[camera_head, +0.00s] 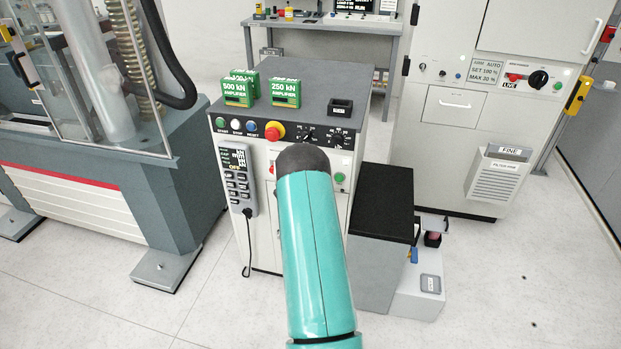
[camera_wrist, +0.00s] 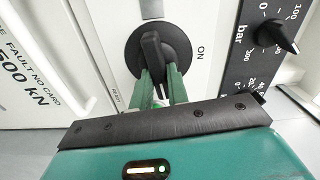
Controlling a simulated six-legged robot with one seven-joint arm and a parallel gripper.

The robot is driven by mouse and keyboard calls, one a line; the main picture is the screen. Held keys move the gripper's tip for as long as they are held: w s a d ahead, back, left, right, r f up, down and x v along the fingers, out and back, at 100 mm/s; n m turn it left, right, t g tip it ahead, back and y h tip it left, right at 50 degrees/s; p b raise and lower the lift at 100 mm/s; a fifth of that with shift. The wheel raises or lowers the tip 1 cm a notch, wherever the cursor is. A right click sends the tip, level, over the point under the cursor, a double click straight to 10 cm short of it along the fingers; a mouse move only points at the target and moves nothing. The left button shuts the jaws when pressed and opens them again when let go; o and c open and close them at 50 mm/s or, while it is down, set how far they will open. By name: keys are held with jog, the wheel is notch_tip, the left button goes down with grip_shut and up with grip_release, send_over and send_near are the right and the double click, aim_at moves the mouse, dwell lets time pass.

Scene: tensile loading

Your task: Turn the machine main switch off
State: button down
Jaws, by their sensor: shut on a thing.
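The main switch, a black rotary knob on a round black plate (camera_wrist: 155,45), fills the upper middle of the wrist view. An "ON" label is printed to the right of the plate. The raised grip of the knob points up in that picture. My gripper (camera_wrist: 160,86) has its two green fingers shut on the lower part of the grip, one on each side. In the head view, my teal arm reaches to the front of the grey control cabinet (camera_head: 345,75) and hides my gripper and the knob.
A bar dial (camera_wrist: 276,35) sits right of the knob. A dark-topped box (camera_head: 383,205) stands right of the cabinet.

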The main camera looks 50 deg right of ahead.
jog(key=shift+f+m, duration=0.1)
jog(key=shift+m, duration=0.5)
jog(key=c, duration=1.4)
grip_release()
jog(key=shift+o, duration=0.2)
jog(key=shift+a, duration=0.1)
jog(key=v, duration=1.3)
jog(key=shift+s+a, duration=0.2)
jog(key=shift+a, duration=0.1)
